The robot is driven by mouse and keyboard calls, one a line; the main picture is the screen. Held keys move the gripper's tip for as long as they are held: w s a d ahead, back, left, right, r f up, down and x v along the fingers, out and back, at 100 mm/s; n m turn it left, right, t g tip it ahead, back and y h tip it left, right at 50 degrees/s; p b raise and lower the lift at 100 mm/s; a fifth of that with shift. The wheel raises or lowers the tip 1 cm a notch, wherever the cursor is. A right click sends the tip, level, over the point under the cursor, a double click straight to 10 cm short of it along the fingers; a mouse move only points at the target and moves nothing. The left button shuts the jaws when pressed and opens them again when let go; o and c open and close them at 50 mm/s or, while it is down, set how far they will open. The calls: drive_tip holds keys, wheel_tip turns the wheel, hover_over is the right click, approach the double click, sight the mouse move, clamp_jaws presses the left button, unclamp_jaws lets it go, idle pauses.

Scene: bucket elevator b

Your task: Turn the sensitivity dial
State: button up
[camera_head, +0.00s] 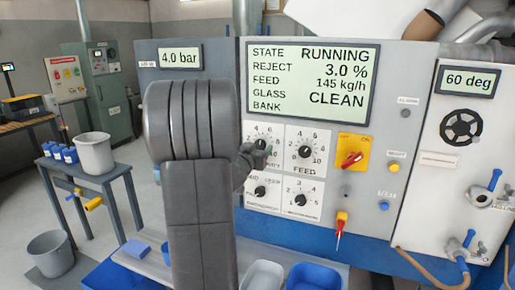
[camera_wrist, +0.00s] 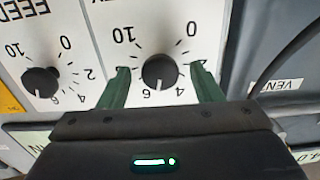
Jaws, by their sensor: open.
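The upper-left dial (camera_head: 261,143) on the control panel has a black round knob and a 0–10 scale. Its label is mostly hidden in the head view, so I cannot read it as sensitivity. In the wrist view, which is upside down, this black knob (camera_wrist: 160,70) sits between my fingers. My gripper (camera_wrist: 160,66) is open, with one green finger on each side of the knob. Gaps show on both sides, so the fingers appear apart from it. In the head view my gripper (camera_head: 252,158) is at this dial, partly hidden by my arm.
The FEED dial (camera_head: 305,151) is just right of it, also in the wrist view (camera_wrist: 40,82). Two smaller dials (camera_head: 260,191) (camera_head: 300,199) sit below. A red switch on a yellow plate (camera_head: 353,157) is farther right. The display (camera_head: 312,82) reads RUNNING, reject 3.0 %. Trays (camera_head: 262,275) stand below.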

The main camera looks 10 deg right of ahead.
drive_tip(key=shift+c, duration=0.5)
drive_tip(key=c, duration=0.9)
drive_tip(key=shift+m+b, duration=0.55)
drive_tip(key=shift+m, duration=0.65)
drive_tip(key=o, duration=1)
drive_tip(key=b+v, duration=0.2)
drive_tip(key=v, duration=1.1)
drive_tip(key=shift+s+a, duration=0.25)
drive_tip(key=shift+s, duration=0.1)
